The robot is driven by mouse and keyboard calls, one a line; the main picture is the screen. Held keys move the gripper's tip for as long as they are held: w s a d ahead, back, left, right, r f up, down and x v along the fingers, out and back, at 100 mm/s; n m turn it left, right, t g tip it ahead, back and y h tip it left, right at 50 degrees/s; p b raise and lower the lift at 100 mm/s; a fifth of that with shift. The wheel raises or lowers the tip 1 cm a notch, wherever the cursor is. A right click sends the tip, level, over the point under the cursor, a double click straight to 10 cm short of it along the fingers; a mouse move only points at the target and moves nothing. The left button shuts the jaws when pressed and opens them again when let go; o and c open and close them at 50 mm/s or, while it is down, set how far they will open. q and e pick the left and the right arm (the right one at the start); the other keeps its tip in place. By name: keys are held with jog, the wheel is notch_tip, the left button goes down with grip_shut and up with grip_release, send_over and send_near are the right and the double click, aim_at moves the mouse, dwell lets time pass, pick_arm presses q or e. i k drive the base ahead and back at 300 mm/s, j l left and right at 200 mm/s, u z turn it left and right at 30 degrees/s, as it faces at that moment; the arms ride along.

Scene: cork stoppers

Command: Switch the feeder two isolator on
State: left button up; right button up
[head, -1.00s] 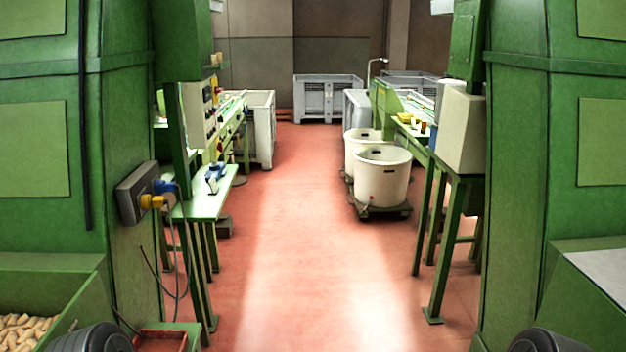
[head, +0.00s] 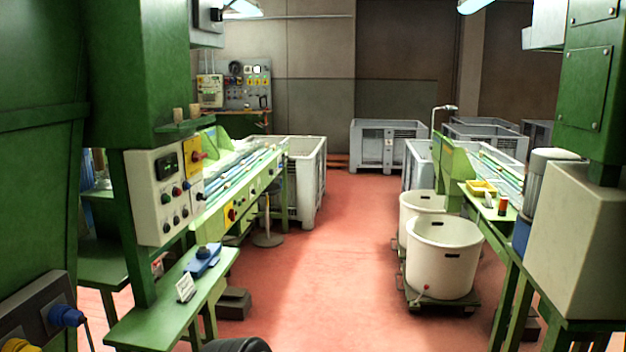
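A red switch handle on a yellow plate (head: 195,157) sits on a box beside the pale control panel (head: 157,195) at left. A second yellow plate with a red knob (head: 231,213) is on the front of the left sorting table. No label is readable, so I cannot tell which is the feeder two isolator, nor its position. Neither of my grippers is in view.
A green bench (head: 170,315) with a blue device (head: 204,258) and a small white card (head: 185,288) juts out at left. Two white tubs (head: 444,258) stand on a dolly at right. The red floor (head: 325,270) between is clear.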

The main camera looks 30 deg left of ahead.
aim_at(196, 158)
jog(key=i+u, duration=0.2)
jog(key=i, duration=0.25)
jog(key=i+l+u, duration=0.2)
jog(key=i, duration=0.25)
jog(key=i+l+u, duration=0.2)
jog(key=i, duration=0.25)
jog(key=i+l+u, duration=0.2)
jog(key=i, duration=0.25)
jog(key=i+l+u, duration=0.8)
jog(key=l+u, duration=0.15)
